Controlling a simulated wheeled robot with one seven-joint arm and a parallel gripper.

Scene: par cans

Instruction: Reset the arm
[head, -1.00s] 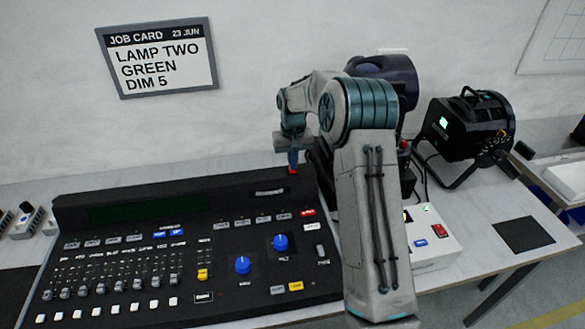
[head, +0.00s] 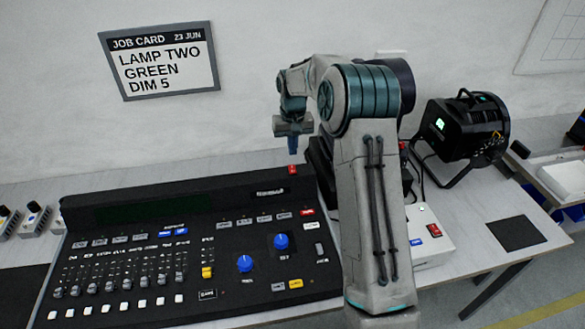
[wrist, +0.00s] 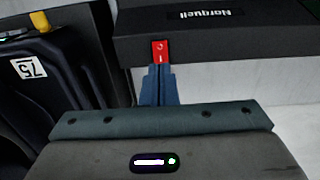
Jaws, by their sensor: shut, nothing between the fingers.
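My gripper (head: 292,146) hangs fingers-down above the back right of the black lighting console (head: 100,214), at the left end of my raised, bent arm. Its blue fingers are together, with nothing between them; they also show in the wrist view (wrist: 158,86). A small red rocker switch (head: 292,170) on the console's back edge sits just below the fingertips, with a small gap in the head view. In the wrist view the red switch (wrist: 160,52) is just beyond the fingertips. My arm hides part of the lamp behind it.
A black lamp (head: 463,130) with a lit green display stands on the right of the table. A white box (head: 430,240) with red and blue switches is right of my arm. The job card (head: 160,62) hangs on the wall. Another lamp (wrist: 50,95) is close on the wrist view's left.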

